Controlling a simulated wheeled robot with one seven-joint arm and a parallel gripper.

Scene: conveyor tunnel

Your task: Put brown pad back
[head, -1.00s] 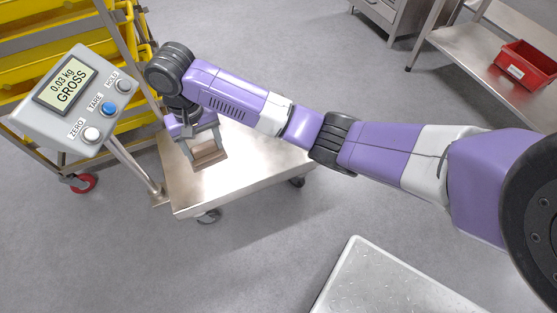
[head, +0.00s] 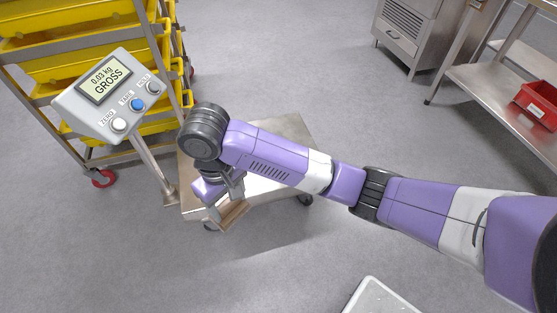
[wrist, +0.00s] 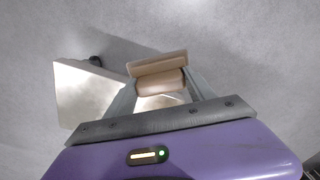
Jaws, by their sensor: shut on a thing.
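The brown pad (head: 234,215) is in my gripper (head: 228,203), at the front edge of the steel scale platform (head: 265,188) in the head view. In the wrist view the pad (wrist: 157,66) sits between the two grey fingers of my gripper (wrist: 160,84), which is shut on it. The floor shows behind the pad there, and part of the platform (wrist: 88,92) lies to the left. My wrist and arm hide much of the platform in the head view. The scale display (head: 104,80) reads 0.03 kg GROSS.
A rack with yellow trays (head: 57,65) stands at the left behind the scale post (head: 154,168). A steel shelf (head: 490,88) with a red bin (head: 541,101) is at the right, near a grey cabinet (head: 408,38). A pale metal surface (head: 378,299) shows at the bottom. Open floor lies between.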

